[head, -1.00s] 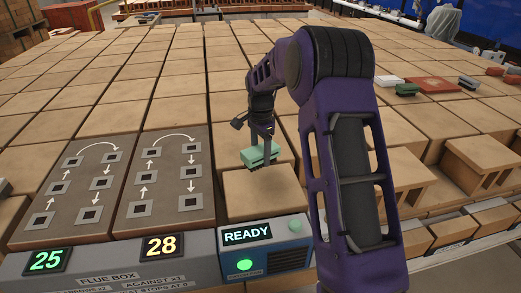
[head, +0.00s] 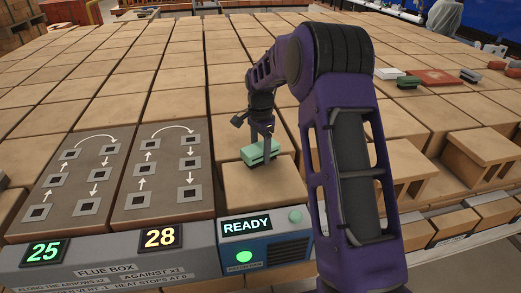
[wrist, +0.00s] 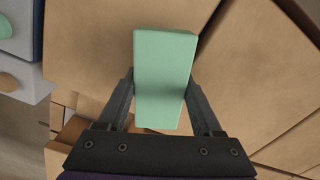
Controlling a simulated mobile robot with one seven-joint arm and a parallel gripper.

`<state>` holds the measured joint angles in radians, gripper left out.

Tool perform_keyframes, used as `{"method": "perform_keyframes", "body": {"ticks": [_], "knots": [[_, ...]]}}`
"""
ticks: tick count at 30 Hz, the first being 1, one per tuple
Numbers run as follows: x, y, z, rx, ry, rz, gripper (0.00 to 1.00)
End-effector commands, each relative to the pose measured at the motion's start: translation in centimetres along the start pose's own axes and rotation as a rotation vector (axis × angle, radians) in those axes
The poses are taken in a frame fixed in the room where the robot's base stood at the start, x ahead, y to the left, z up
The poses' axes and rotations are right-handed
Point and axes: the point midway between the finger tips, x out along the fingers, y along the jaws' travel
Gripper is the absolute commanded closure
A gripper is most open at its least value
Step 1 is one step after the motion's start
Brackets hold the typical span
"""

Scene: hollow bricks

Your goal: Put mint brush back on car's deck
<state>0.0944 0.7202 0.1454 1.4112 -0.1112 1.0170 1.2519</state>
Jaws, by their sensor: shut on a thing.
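The mint brush (head: 260,151) is a pale green block. My gripper (head: 264,148) is shut on it, over a tan brick (head: 262,190) just behind the READY box. In the wrist view the brush (wrist: 165,75) lies between my two fingers (wrist: 160,98), its long side pointing away from my wrist. I cannot tell whether the brush touches the brick below. No part in view can be surely told as the car's deck. My arm hides part of the bricks to the right.
A blue-grey READY box (head: 266,238) with a lit green button stands in front. Left of it is the flue box (head: 110,262), showing 25 and 28, with two arrow-marked panels behind. A red slab (head: 434,77) and a dark green block (head: 408,82) lie at the back right.

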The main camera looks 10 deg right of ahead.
Motion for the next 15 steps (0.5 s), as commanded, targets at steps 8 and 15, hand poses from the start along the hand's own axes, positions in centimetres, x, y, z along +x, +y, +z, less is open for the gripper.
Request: {"method": "perform_keyframes", "body": {"ticks": [8,15], "knots": [[0.62,-0.01,0.01,0.0,0.0,0.0,0.95],[0.55,-0.01,0.0,0.0,0.0,0.0,0.0]]}}
